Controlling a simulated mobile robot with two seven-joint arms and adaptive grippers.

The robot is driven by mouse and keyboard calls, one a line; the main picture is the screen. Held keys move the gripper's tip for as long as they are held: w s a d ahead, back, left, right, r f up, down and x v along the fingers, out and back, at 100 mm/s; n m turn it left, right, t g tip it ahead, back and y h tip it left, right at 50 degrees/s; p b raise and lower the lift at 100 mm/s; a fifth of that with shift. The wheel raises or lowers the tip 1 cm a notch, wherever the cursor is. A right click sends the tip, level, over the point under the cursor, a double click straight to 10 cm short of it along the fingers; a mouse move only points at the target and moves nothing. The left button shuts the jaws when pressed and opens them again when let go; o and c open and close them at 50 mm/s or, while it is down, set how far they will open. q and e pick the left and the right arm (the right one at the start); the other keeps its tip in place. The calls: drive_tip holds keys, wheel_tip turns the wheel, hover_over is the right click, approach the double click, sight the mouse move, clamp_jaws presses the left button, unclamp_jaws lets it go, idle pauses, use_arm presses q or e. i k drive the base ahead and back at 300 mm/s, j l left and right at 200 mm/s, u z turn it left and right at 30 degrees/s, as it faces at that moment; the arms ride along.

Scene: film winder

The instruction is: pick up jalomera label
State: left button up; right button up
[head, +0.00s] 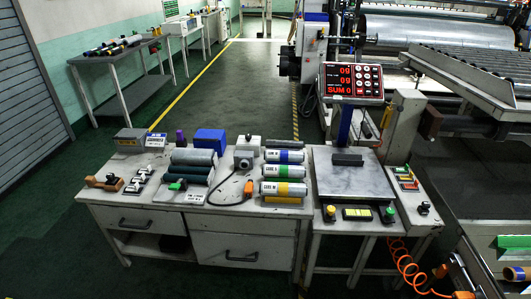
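I cannot make out the word jalomera on anything in the head view. Small white label-like pieces lie on the workbench (238,214): a white card (156,139) by the grey box at the back left, and a white tag (195,197) in front of the dark rolls. Both are too small to read. Neither of my grippers shows in the head view.
Wrapped rolls (284,172) and a blue box (209,141) crowd the bench. A scale (352,178) with a red-lit display (352,82) stands to its right. An orange coiled hose (403,265) hangs at the front right. The floor at left is open.

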sight(143, 177)
drive_tip(key=i+j+u, duration=1)
drive_tip(key=i, duration=0.15)
drive_tip(key=l, duration=0.05)
